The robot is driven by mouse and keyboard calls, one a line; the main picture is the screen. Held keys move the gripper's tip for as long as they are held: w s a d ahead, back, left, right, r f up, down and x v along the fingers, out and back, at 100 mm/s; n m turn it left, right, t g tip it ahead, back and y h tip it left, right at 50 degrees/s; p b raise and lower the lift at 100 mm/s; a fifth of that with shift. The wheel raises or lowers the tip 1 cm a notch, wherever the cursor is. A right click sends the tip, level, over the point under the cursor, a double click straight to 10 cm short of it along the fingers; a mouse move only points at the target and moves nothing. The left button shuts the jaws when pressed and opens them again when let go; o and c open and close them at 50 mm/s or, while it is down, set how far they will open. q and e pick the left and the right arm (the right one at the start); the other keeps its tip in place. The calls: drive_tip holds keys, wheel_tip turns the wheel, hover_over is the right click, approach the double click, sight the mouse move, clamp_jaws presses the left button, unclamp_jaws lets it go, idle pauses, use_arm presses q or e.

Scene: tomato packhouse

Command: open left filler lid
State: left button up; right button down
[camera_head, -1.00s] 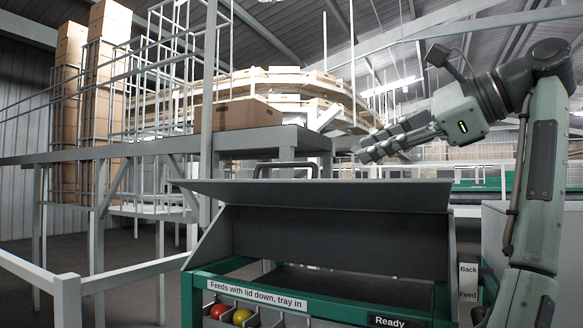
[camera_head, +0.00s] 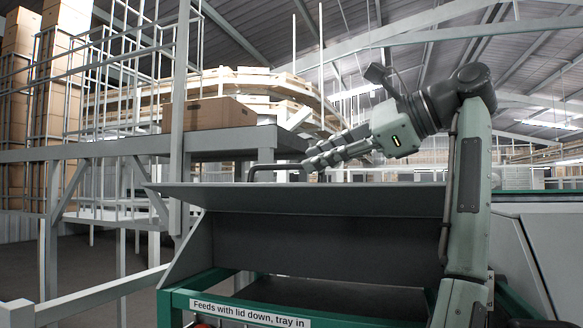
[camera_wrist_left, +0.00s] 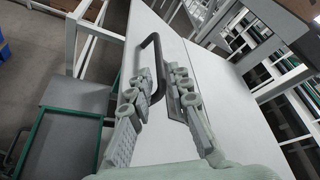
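The filler's grey lid (camera_head: 320,198) shows as a wide panel above a dark opening, in the head view. Its dark bar handle (camera_head: 278,169) stands beyond the panel's top edge. My left gripper (camera_head: 312,160) is at the handle's right end, its fingers pointing left and slightly down. In the left wrist view, the handle (camera_wrist_left: 155,45) arches over a pale panel and runs toward the space between my left gripper's fingers (camera_wrist_left: 160,85). The fingers are apart; I cannot tell whether they touch the handle. My right gripper is not in view.
A label (camera_head: 250,314) on the green frame reads "Feeds with lid down, tray in". A grey platform (camera_head: 215,141) with a cardboard box (camera_head: 208,114) stands behind. Pale railings (camera_head: 90,292) run at lower left. Stacked cartons stand at far left.

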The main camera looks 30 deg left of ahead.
sight(295, 167)
use_arm(q)
drive_tip(key=x, duration=0.5)
drive_tip(key=shift+a+f, duration=0.1)
drive_tip(key=shift+a, duration=0.2)
clamp_jaws()
